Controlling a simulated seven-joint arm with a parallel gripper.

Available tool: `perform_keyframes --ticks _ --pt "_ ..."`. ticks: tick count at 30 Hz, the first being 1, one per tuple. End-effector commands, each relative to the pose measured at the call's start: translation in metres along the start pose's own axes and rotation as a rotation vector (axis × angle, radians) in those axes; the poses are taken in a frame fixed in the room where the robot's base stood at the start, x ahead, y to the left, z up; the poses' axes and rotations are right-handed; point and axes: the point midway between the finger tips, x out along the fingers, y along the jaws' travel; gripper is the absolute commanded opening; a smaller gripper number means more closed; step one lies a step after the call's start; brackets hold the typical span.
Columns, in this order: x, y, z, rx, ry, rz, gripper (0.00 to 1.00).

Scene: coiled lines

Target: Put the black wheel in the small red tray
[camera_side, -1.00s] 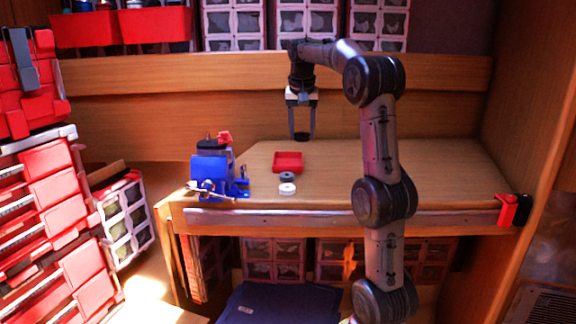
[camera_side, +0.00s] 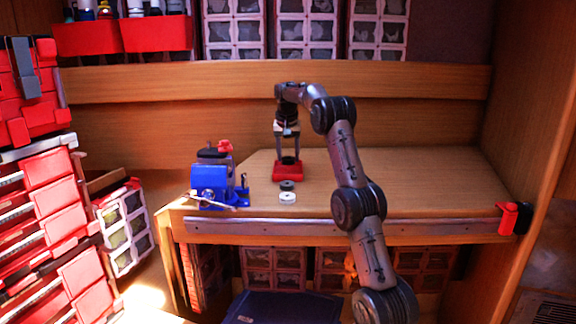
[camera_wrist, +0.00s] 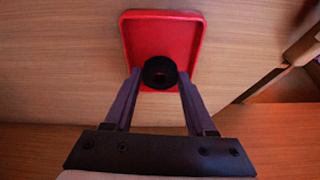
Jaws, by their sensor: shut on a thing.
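The small red tray (camera_side: 288,177) lies on the workbench, and it fills the upper middle of the wrist view (camera_wrist: 160,20). My gripper (camera_side: 288,157) points down over the tray. In the side view the wheel (camera_side: 289,161) shows between the fingertips, at the far part of the tray. In the wrist view it lies within the tray's outline, towards the near rim. I cannot tell whether it touches the tray floor.
A dark grey wheel (camera_side: 288,185) and a white wheel (camera_side: 288,198) lie on the bench just in front of the tray. A blue vise (camera_side: 212,183) stands to the left. A red clamp (camera_side: 508,217) sits at the right front edge. The bench right of the tray is clear.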

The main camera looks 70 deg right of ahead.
Motion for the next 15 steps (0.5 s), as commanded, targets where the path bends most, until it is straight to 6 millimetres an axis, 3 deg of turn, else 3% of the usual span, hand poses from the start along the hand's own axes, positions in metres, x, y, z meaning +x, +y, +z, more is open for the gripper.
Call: perform_keyframes --ticks 7,15 --pt "0.032 -0.001 0.006 0.000 -0.004 0.002 0.02" --pt "0.036 -0.002 0.007 0.001 -0.001 0.001 0.02"
